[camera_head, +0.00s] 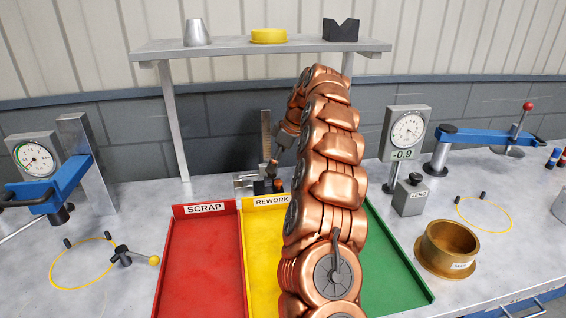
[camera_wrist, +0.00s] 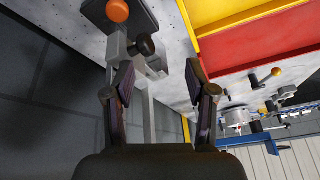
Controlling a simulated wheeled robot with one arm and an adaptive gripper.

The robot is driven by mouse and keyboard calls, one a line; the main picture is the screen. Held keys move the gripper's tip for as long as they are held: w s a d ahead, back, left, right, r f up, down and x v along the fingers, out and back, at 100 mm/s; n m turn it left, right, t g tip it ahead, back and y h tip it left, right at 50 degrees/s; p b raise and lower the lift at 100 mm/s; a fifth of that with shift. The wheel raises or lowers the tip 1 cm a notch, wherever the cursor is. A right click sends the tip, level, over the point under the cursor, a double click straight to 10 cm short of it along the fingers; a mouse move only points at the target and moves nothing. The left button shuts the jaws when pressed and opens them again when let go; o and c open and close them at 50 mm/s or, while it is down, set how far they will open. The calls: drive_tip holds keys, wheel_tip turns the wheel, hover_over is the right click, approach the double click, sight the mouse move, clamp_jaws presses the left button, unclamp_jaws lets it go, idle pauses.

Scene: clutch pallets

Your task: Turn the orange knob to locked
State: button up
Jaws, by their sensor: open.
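The orange knob (camera_wrist: 117,10) is a round cap on a dark plate at the top edge of the wrist view. It also shows small and partly blocked at the back of the bench in the head view (camera_head: 278,184). A black knob (camera_wrist: 146,46) sits on a grey metal bracket beside it, nearer my gripper. My gripper (camera_wrist: 160,80) is open and empty, its two fingers spread with the bracket showing between and beyond them. The orange knob lies past the left fingertip, apart from it. I cannot read any lock marking. My copper arm hides part of the area in the head view.
The red SCRAP tray (camera_head: 200,265), yellow REWORK tray (camera_head: 258,240) and green tray (camera_head: 395,255) lie in front. A shelf (camera_head: 225,46) stands above. A dial gauge with display (camera_head: 406,130) stands right, and a brass ring (camera_head: 447,248) lies front right.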

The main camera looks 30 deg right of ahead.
drive_tip(key=s+a+r+g, duration=0.1)
drive_tip(key=s+a+r, duration=0.1)
drive_tip(key=s+a, duration=0.4)
drive_tip(key=s+a+r+m+g, duration=0.1)
drive_tip(key=s+a, duration=0.5)
drive_tip(key=a, duration=0.7)
drive_tip(key=shift+a+r+m+b, duration=0.3)
drive_tip(key=shift+r+b, duration=0.1)
drive_tip(key=shift+r, duration=0.15)
